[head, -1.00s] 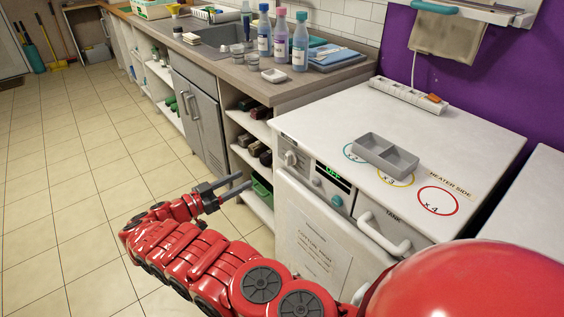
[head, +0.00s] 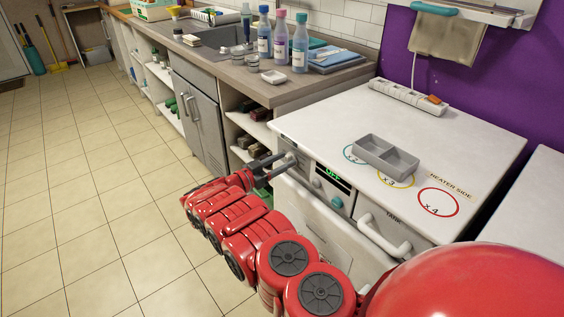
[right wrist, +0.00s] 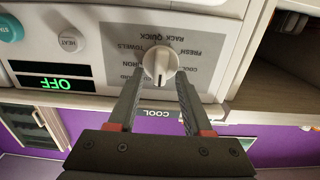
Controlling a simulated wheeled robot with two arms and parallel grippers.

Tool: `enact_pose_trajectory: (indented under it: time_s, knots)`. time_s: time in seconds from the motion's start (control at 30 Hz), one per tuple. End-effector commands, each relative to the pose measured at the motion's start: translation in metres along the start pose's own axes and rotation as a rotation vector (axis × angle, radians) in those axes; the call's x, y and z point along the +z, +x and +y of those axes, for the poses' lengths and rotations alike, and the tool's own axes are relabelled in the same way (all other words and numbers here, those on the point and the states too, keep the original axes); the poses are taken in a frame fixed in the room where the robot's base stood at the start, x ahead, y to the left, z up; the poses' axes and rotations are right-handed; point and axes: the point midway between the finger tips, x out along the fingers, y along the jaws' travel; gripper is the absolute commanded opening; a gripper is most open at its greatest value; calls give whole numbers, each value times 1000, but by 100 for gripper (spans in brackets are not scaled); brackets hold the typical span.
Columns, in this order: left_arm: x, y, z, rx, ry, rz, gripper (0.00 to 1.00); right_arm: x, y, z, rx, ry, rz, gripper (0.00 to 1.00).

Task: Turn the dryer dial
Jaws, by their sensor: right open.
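The dryer dial (right wrist: 160,62) is a round white knob with a raised grip bar, on a grey label with setting words that appear upside down in the right wrist view. My right gripper (right wrist: 159,74) is open, its two fingers on either side of the dial's near part. I cannot tell whether they touch it. In the head view my right gripper (head: 282,162) is at the dryer's front, at the left end of the control panel, and largely hides the dial. The dryer display (head: 334,172) reads OFF in green. My left gripper is not in view.
A teal button (right wrist: 10,28) and a white HEAT button (right wrist: 71,40) lie beside the dial. A white TANK handle (head: 385,238) sticks out at the dryer's front. Open floor lies left of my arm.

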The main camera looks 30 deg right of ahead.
Motion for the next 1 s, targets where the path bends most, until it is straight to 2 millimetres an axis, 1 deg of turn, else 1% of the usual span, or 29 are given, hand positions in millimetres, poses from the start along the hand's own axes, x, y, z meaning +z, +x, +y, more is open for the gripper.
enact_pose_trajectory:
  time_s: [0.1,0.13,0.27,0.3,0.4,0.77,1.0]
  knots:
    - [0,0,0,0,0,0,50,0,0,0,0,0,0,50]
    - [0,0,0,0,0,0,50,0,0,0,0,0,0,46]
    - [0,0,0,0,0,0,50,0,0,0,0,0,1,23]
    - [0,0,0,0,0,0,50,0,-1,0,0,0,0,16]
    - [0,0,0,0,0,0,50,0,-1,0,0,0,1,0]
    - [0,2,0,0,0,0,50,-1,-1,0,0,8,1,0]
    - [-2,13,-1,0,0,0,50,-3,-2,0,-2,87,1,0]
